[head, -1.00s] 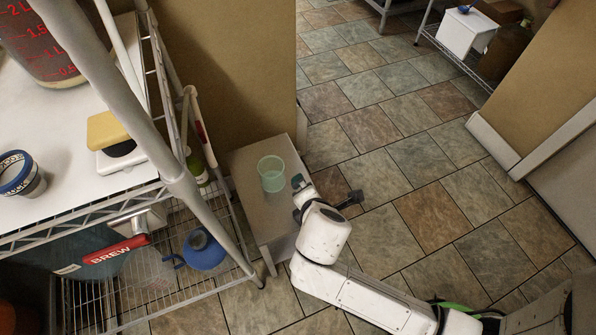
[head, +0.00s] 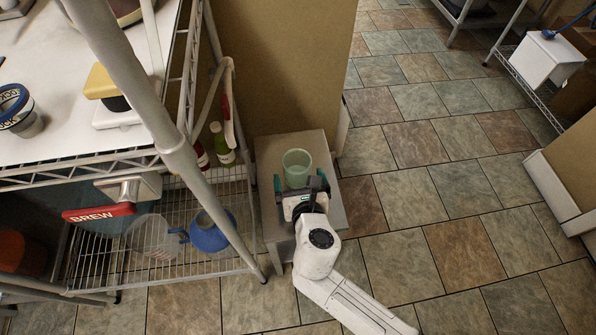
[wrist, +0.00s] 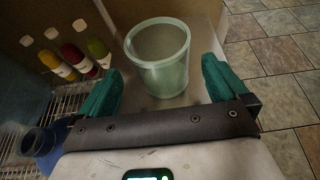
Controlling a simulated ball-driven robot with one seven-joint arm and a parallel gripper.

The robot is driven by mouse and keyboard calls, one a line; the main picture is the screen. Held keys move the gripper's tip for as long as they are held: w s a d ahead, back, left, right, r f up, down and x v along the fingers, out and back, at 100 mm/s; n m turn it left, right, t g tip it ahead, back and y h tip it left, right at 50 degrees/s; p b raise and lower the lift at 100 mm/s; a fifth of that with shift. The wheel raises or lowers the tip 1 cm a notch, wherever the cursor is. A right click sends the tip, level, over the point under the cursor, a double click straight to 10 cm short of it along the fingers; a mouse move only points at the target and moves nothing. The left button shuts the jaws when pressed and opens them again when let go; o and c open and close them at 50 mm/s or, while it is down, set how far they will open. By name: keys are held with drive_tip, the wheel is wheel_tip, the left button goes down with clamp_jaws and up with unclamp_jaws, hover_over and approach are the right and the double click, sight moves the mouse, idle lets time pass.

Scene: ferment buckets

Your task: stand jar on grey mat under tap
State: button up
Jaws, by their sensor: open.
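A translucent pale green jar (head: 297,165) stands upright and looks empty on a low grey table (head: 333,205). My gripper (head: 299,181) is open at the jar's near side, fingers pointing toward it. In the wrist view the jar (wrist: 160,68) sits between and slightly beyond the two green fingers of my gripper (wrist: 160,78), with gaps on both sides. A tap with a red BREW handle (head: 98,212) and pale body (head: 132,187) is at the left, below the worktop edge. I cannot make out a grey mat beneath it.
A wire rack (head: 225,187) is left of the table; its lower shelf holds a clear jug (head: 152,238), a blue jug (head: 211,233) and bottles (head: 222,145). A slanted rack post (head: 180,160) crosses the view. Tiled floor (head: 430,230) at the right is clear.

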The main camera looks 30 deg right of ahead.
sight(295, 160)
drive_tip(key=b+x, duration=0.2)
drive_tip(key=x, duration=0.3)
drive_tip(key=shift+w+d, duration=0.1)
drive_tip(key=shift+r, duration=0.1)
drive_tip(key=c, duration=1.2)
